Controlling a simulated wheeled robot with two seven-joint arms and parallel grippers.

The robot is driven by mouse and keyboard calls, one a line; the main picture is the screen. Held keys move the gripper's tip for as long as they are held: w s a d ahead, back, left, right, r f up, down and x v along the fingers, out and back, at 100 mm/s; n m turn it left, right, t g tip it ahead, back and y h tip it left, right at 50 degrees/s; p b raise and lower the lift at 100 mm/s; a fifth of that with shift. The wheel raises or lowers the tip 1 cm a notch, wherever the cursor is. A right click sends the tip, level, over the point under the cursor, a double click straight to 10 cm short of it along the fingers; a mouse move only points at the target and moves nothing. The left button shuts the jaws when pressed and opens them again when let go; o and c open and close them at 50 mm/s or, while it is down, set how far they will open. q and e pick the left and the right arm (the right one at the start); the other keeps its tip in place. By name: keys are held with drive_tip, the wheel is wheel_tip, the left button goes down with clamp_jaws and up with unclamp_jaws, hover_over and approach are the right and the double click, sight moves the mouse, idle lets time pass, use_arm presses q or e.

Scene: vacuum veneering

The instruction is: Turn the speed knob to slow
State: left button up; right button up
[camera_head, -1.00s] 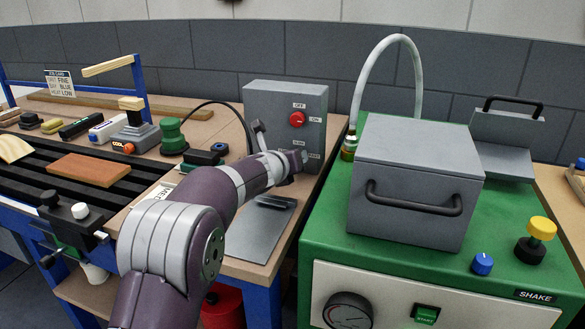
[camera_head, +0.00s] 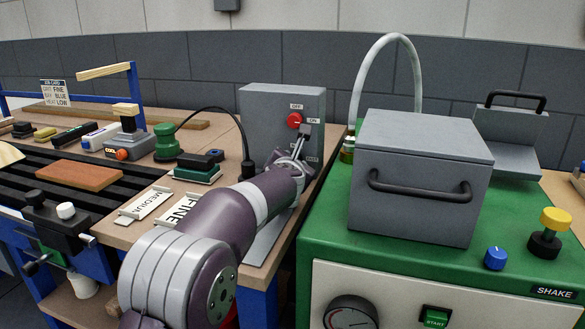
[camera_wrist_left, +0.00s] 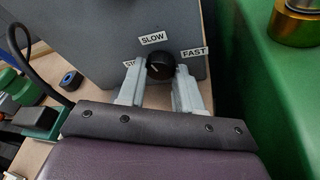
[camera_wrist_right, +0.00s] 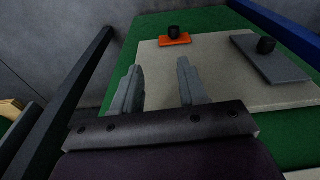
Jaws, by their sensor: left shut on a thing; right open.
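The black speed knob (camera_wrist_left: 160,67) is on the lower face of a grey control box (camera_head: 262,115). SLOW is printed above the knob, FAST to its right, and a partly covered label starting with ST to its left. A pale mark on the knob seems to point left or up-left, but it is small. My left gripper (camera_wrist_left: 160,75) is shut on the knob, one finger on each side. In the head view my left gripper (camera_head: 300,142) is at the box's front and hides the knob. My right gripper (camera_wrist_right: 160,68) is open and empty.
A red knob (camera_head: 295,120) with OFF and ON labels is higher on the box. The green machine (camera_head: 320,240) with a lidded grey box (camera_head: 415,175) stands close on the right. Sanding blocks and tools lie to the left. A black cable (camera_head: 205,110) runs by the control box.

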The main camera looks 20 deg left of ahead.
use_arm(q)
drive_tip(key=shift+f+m, duration=0.1)
drive_tip(key=shift+m, duration=0.3)
drive_tip(key=shift+y+b, duration=0.3)
drive_tip(key=o, duration=1)
drive_tip(key=shift+o, duration=0.2)
drive_tip(key=shift+s, duration=0.1)
drive_tip(key=v, duration=1.2)
drive_tip(key=shift+s+p, duration=0.25)
drive_tip(key=shift+p, duration=0.15)
